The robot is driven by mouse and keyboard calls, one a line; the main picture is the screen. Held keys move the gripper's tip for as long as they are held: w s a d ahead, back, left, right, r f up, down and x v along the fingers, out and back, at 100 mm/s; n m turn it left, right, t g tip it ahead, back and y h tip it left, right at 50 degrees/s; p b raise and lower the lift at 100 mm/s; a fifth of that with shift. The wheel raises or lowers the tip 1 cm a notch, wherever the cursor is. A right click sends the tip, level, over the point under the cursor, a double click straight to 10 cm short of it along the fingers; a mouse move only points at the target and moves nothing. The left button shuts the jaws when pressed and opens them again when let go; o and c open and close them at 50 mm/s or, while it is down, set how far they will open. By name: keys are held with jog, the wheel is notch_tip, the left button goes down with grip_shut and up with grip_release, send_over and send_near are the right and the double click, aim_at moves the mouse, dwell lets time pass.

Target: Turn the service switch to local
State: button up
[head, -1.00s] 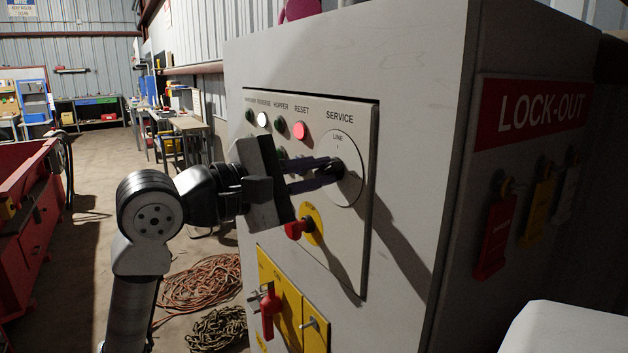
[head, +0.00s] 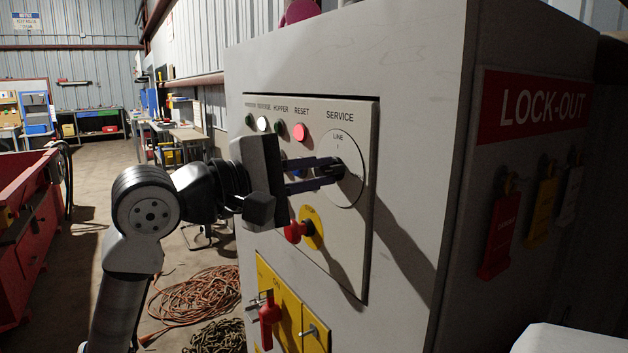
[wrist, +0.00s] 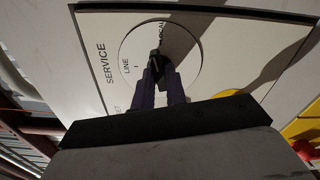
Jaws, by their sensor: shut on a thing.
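The service switch is a round pale plate (head: 347,190) marked SERVICE on the grey cabinet's control panel, with a small black knob (wrist: 155,63) at its middle. In the wrist view, the LINE label is left of the knob and the LOCAL label is above it, partly hidden by the knob. My gripper (head: 335,170) is shut on the knob, with its two dark fingers reaching in from the left. The knob seems to point up towards LOCAL in the wrist view, but its exact angle is hard to tell.
A red stop button (head: 297,232) on a yellow disc sits just below my gripper. Lower are yellow panels with a red handle (head: 269,312). A red indicator (head: 300,131) is above the fingers. Lock-out tags hang on the cabinet's right side. Coiled cables (head: 200,293) lie on the floor.

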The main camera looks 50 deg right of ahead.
jog(key=shift+m, duration=0.4)
jog(key=shift+m+b, duration=0.85)
jog(key=shift+m, duration=0.55)
jog(key=o, duration=0.9)
jog(key=shift+c, duration=0.2)
jog(key=b+v, duration=0.1)
jog(key=v, duration=0.6)
